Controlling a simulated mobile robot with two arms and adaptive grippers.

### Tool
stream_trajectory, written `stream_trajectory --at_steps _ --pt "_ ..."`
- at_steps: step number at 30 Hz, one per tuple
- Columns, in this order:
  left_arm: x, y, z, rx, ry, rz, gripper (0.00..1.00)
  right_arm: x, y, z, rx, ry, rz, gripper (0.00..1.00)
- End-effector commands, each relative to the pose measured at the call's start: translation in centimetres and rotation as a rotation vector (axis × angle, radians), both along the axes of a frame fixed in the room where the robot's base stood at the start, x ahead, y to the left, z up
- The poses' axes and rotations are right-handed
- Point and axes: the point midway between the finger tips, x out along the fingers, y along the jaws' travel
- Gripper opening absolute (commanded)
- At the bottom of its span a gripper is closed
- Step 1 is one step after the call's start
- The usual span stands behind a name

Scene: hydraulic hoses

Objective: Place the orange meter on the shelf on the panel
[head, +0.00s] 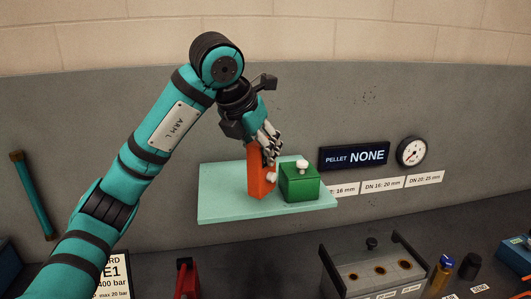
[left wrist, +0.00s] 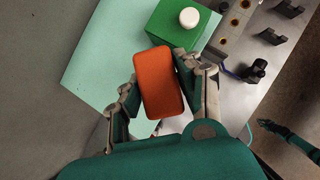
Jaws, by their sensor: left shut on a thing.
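The orange meter (head: 259,177) is a small upright block in the head view. It is at the mint-green shelf (head: 223,197) on the grey panel (head: 330,105), just left of a green box. My left gripper (head: 266,152) is shut on the meter from above. In the left wrist view the meter (left wrist: 160,84) sits between the two fingers of my left gripper (left wrist: 160,95), with the shelf (left wrist: 105,65) below it. I cannot tell whether the meter's underside touches the shelf.
The green box (head: 299,184) with a white knob stands on the shelf, close beside the meter. A "PELLET NONE" sign (head: 354,156) and a round gauge (head: 411,151) are on the panel to the right. A grey block with holes (head: 372,270) stands below. The shelf's left part is clear.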

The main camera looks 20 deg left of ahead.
Motion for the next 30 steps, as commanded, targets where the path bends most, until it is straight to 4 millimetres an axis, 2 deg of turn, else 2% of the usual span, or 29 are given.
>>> stream_trajectory --at_steps 9,12,16,29,30 --pt "3.3 0.6 0.0 -0.001 0.001 0.000 0.00 0.6 0.0 1.9 0.001 -0.010 0.001 0.00" --pt "3.0 0.6 -2.0 0.001 0.002 -0.002 0.00 0.5 0.0 2.4 0.000 -0.009 0.001 0.00" --pt "3.0 0.5 -3.3 0.000 -0.001 -0.001 0.00 0.5 -0.2 2.9 -0.002 -0.009 0.002 0.00" --pt "3.0 0.5 -4.2 -0.001 -0.004 0.000 0.00 0.5 -0.4 2.3 -0.005 -0.008 0.002 0.00" --pt "3.0 0.5 -4.1 0.000 -0.002 -0.001 0.38 0.5 -0.4 2.5 -0.005 -0.008 0.002 0.00"
